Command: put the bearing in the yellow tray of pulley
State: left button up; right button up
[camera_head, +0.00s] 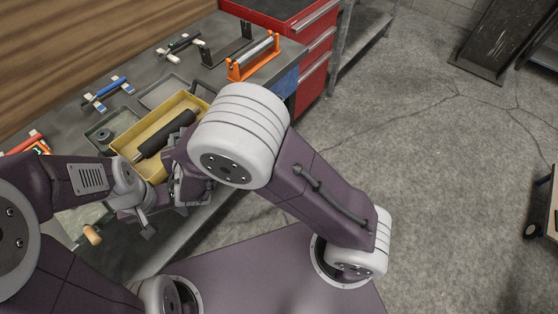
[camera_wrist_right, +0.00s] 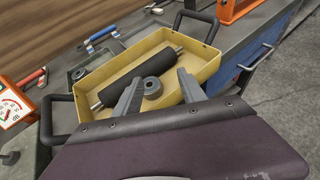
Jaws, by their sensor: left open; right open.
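The yellow tray (camera_head: 126,149) stands on the bench, and a black roller with metal shaft ends (camera_head: 166,134) lies in it. In the right wrist view the yellow tray (camera_wrist_right: 207,57) holds the roller (camera_wrist_right: 140,76) and a grey ring-shaped bearing (camera_wrist_right: 152,88) beside it. My right gripper (camera_wrist_right: 160,77) is open, its fingers on either side of the bearing; contact cannot be told. In the head view my right arm hides this bearing. Another dark ring (camera_head: 103,135) lies in a grey tray at the left. My left gripper (camera_head: 146,219) is open and empty near the bench's front edge.
Grey trays (camera_head: 162,92) stand behind the yellow tray. A blue-handled tool (camera_head: 108,92), an orange stand with a roller (camera_head: 252,58) and a red-and-white gauge (camera_wrist_right: 12,108) are also on the bench. A red drawer cabinet (camera_head: 312,50) stands beyond.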

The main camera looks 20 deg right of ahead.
jog(key=s+d+f+m+g+h, duration=0.2)
jog(key=d+m+g+h, duration=0.3)
jog(key=d+m, duration=0.9)
jog(key=s+d+f+m+g+y, duration=0.1)
jog(key=s+d+m+g+y, duration=0.1)
jog(key=s+d+m, duration=0.4)
jog(key=s+d+f+m+g+y, duration=0.2)
jog(key=s+d+m+g, duration=0.2)
jog(key=m, duration=1.2)
jog(key=s+d, duration=0.3)
jog(key=s, duration=0.3)
jog(key=shift+m+g, duration=0.4)
jog(key=shift+s+a+r+p, duration=0.1)
jog(key=shift+s+r+p, duration=0.1)
jog(key=shift+r+p, duration=0.2)
